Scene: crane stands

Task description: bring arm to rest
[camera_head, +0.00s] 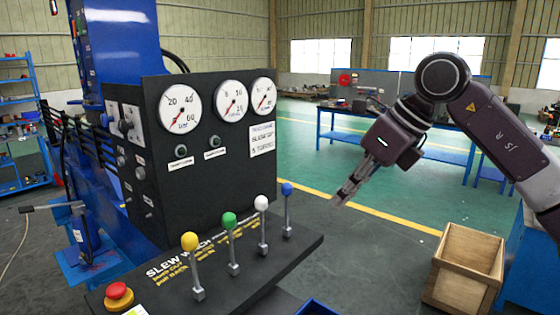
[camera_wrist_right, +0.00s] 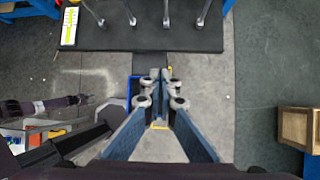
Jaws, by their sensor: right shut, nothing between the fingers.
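My right gripper (camera_head: 345,192) hangs in the air to the right of the lever console, pointing down and left, apart from everything. It is shut and empty; in the right wrist view its fingers (camera_wrist_right: 160,82) meet over bare floor. The black console (camera_head: 225,240) carries levers with a yellow knob (camera_head: 189,241), a green knob (camera_head: 229,219), a white knob (camera_head: 261,202) and a blue knob (camera_head: 287,188). The levers stand nearly upright. In the wrist view the console edge (camera_wrist_right: 200,42) lies ahead of the fingers. My left gripper is not clearly visible.
A gauge panel (camera_head: 205,150) rises behind the levers. A red mushroom button (camera_head: 118,291) sits at the console's near left. A wooden crate (camera_head: 468,262) stands at the lower right, beside a blue cabinet (camera_head: 528,265). A blue workbench (camera_head: 340,125) is farther back. Floor between console and crate is clear.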

